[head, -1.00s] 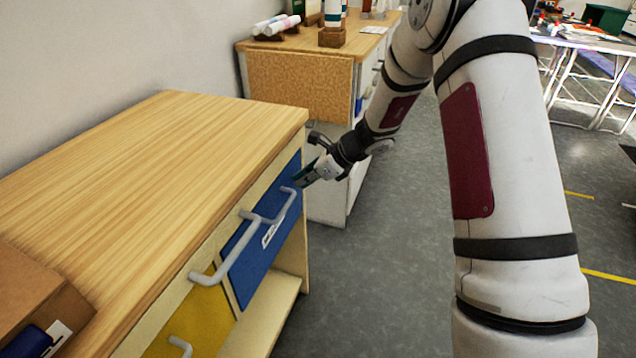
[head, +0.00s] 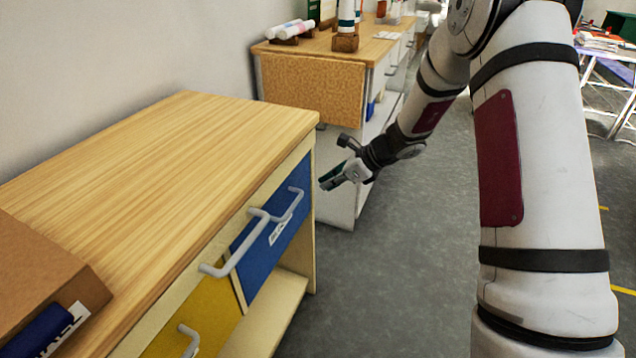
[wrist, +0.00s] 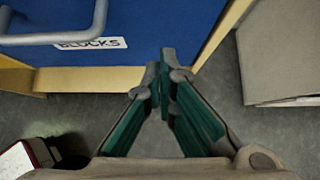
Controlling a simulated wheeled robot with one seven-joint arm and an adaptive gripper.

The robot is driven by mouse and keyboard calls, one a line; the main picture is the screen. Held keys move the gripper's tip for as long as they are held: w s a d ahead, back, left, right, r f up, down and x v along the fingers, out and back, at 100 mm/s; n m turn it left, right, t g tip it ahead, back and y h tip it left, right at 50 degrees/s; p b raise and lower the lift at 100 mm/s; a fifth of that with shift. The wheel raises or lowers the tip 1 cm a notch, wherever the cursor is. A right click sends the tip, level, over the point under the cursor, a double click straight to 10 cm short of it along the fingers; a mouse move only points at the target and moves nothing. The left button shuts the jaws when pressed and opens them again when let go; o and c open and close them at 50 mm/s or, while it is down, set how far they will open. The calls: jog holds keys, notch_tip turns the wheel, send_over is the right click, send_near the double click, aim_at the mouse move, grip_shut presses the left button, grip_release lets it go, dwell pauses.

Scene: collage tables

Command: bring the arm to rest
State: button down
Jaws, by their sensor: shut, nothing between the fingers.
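My gripper (head: 327,182) hangs at the end of my arm, just right of the near cabinet's front corner, in the head view. In the wrist view its green-padded fingers (wrist: 164,75) meet at the tips, shut with nothing between them. The blue drawer (head: 270,235) with grey handles is in front of it, to the left in the head view. In the wrist view the blue drawer front (wrist: 150,30) fills the top, with a label reading BLOCKS (wrist: 92,43). The fingertips appear in front of it; I cannot tell the exact gap.
The near cabinet's wooden top (head: 170,150) carries a cardboard box (head: 45,270) at left. A yellow drawer (head: 200,315) sits beside the blue one. A second cabinet (head: 312,88) with bottles stands behind my gripper. Grey floor (head: 415,250) is open to the right.

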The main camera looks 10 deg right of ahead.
jog(key=p+v, duration=0.2)
jog(key=v, duration=0.6)
jog(key=s+a+r+n+g, duration=0.1)
jog(key=s+a+r+n, duration=0.2)
jog(key=s+r+n, duration=0.3)
jog(key=s+a+r+n+g+h, duration=0.1)
jog(key=s+a+r+n+g, duration=0.15)
jog(key=s+r, duration=0.4)
jog(key=s+a+r+n, duration=0.3)
jog(key=s+n, duration=0.2)
jog(key=s, duration=0.3)
jog(key=s+d+n+h, duration=0.3)
jog(key=s+n, duration=0.3)
jog(key=s, duration=0.6)
jog(key=s+d+n+h, duration=0.3)
jog(key=s+n, duration=0.3)
jog(key=s, duration=0.6)
notch_tip(320, 180, up, 22)
jog(key=t+p, duration=0.2)
jog(key=p, duration=1.7)
jog(key=shift+w, duration=0.35)
jog(key=shift+a+r+t, duration=0.1)
jog(key=shift+r+t, duration=0.05)
jog(key=shift+t, duration=0.1)
